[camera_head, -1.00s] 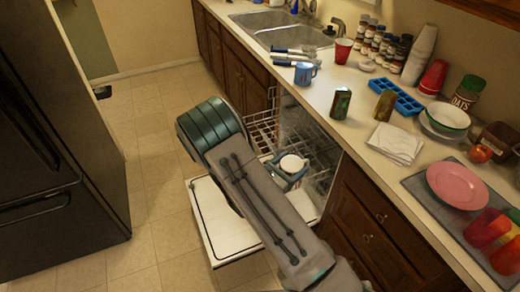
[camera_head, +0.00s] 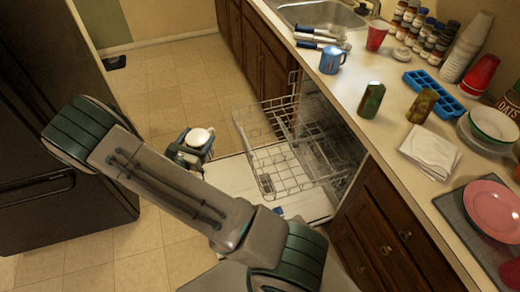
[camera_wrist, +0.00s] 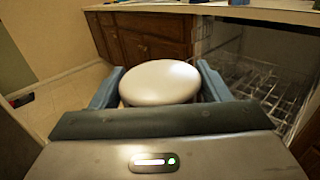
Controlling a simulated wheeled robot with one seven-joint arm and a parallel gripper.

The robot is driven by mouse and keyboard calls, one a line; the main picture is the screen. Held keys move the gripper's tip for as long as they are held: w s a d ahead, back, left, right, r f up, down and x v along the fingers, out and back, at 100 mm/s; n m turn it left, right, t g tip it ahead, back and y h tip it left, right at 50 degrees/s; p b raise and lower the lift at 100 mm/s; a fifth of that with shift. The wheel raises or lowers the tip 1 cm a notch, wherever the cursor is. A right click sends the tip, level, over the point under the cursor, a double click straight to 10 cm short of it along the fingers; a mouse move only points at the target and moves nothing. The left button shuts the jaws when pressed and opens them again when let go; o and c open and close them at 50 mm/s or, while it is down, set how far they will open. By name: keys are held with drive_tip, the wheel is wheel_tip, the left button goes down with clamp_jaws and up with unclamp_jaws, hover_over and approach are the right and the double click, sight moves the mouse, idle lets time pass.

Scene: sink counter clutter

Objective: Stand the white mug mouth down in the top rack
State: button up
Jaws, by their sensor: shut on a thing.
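My gripper (camera_head: 193,145) is shut on the white mug (camera_head: 199,137), left of the dishwasher in the head view. In the wrist view the mug (camera_wrist: 160,83) sits between the two blue-grey fingers, with a smooth, closed round face toward the camera. Its mouth and handle are hidden there. The top rack (camera_head: 275,165) is a wire rack pulled out of the dishwasher, to the right of my gripper and apart from the mug. The part of the rack that I see looks empty.
The open dishwasher door (camera_head: 232,181) lies below the rack. A black fridge (camera_head: 60,190) stands at the left. The counter holds a blue mug (camera_head: 333,59), a green can (camera_head: 371,100) and a red cup (camera_head: 377,35).

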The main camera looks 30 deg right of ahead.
drive_tip(key=s+d+f+m+g+h+b, duration=0.1)
drive_tip(key=s+d+f+m+g+b, duration=0.1)
drive_tip(key=d+b, duration=0.6)
drive_tip(key=s+d+f+m+g+h+b, duration=0.1)
drive_tip(key=s+d+f+m+g+b, duration=0.2)
drive_tip(key=s+d+f+g+b, duration=0.2)
drive_tip(key=s+d+f+m+g+h+b, duration=0.1)
drive_tip(key=s+d+f+g+b, duration=0.3)
drive_tip(key=d+b, duration=0.8)
wheel_tip(320, 180, down, 2)
drive_tip(key=shift+f+m+h, duration=0.1)
drive_tip(key=shift+m+h, duration=0.2)
drive_tip(key=shift+m, duration=0.6)
drive_tip(key=shift+s, duration=0.1)
